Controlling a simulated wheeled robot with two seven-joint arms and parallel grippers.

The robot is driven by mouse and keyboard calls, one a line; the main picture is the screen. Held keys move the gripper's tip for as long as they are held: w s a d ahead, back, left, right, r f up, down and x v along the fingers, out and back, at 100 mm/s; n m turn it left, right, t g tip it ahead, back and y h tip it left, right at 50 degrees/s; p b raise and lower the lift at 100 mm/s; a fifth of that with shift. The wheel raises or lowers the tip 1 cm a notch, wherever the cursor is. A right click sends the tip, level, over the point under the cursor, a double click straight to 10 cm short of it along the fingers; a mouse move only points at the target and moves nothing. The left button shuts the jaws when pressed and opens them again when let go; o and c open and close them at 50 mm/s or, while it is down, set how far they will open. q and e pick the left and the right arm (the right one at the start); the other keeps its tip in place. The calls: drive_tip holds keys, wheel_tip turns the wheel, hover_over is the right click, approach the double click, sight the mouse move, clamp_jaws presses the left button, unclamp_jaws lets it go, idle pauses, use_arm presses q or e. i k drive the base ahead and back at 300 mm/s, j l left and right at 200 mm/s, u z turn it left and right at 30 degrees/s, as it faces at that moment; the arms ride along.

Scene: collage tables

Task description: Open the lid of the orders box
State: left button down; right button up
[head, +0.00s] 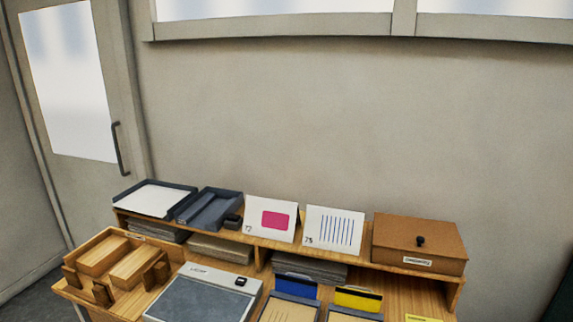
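A brown wooden box (417,234) stands at the right end of the raised shelf, and its lid is shut. Neither of my grippers shows in the head view.
Two white cards (271,219) stand left of the box, with dark trays (208,208) farther left. Below are a grey-topped device (203,294), a wooden organiser (116,262) and several folders (296,287). A wall rises behind.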

sight(440, 239)
drive_tip(key=z, duration=0.9)
